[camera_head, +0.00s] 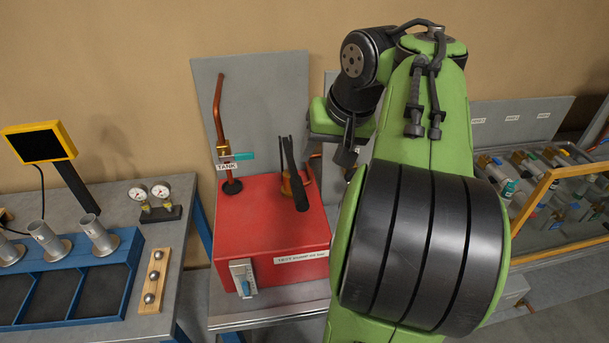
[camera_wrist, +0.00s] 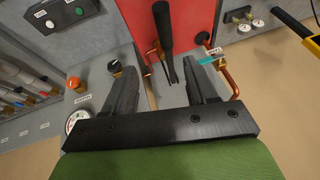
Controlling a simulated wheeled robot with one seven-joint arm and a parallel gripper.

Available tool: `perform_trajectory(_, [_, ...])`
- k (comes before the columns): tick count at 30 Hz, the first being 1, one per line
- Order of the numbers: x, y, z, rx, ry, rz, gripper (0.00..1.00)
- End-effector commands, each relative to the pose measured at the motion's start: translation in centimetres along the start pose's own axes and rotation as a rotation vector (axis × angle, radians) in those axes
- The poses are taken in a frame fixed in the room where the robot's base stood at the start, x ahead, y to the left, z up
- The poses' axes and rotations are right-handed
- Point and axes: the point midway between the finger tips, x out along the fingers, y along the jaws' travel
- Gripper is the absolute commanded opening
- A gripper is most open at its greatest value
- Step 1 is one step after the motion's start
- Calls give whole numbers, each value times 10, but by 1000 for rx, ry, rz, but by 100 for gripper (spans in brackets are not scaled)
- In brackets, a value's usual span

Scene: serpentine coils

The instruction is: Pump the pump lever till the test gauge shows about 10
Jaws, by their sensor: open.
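The pump lever (camera_head: 295,175) is a black handle standing up from the red test pump box (camera_head: 260,215). It also shows in the wrist view (camera_wrist: 163,28), ahead of the gap between my fingers. My gripper (camera_wrist: 162,70) is open and empty, its fingers apart and not closed around the lever. In the head view one dark finger shows to the right of the lever; the rest is hidden by my arm. A round white gauge (camera_wrist: 76,118) shows in the wrist view, partly hidden by my gripper; its reading is too small to tell.
A copper pipe with a teal valve handle (camera_head: 240,156) rises behind the box. A blue-handled control (camera_head: 243,278) sits on its front. Two small gauges (camera_head: 150,197) and a blue rack (camera_head: 70,280) stand on the left bench. An orange-framed bin (camera_head: 560,185) is at right.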

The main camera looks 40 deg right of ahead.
Motion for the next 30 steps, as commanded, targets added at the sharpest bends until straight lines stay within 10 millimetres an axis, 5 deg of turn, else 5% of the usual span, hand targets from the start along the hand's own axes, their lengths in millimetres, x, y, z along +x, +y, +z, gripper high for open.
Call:
perform_trajectory(5, [25,0,3,-1,-4,2,57])
perform_trajectory(18, [134,0,4,-3,-8,0,57])
perform_trajectory(24, [157,0,2,-2,-5,1,57])
perform_trajectory(30, [158,0,1,-2,-3,1,57])
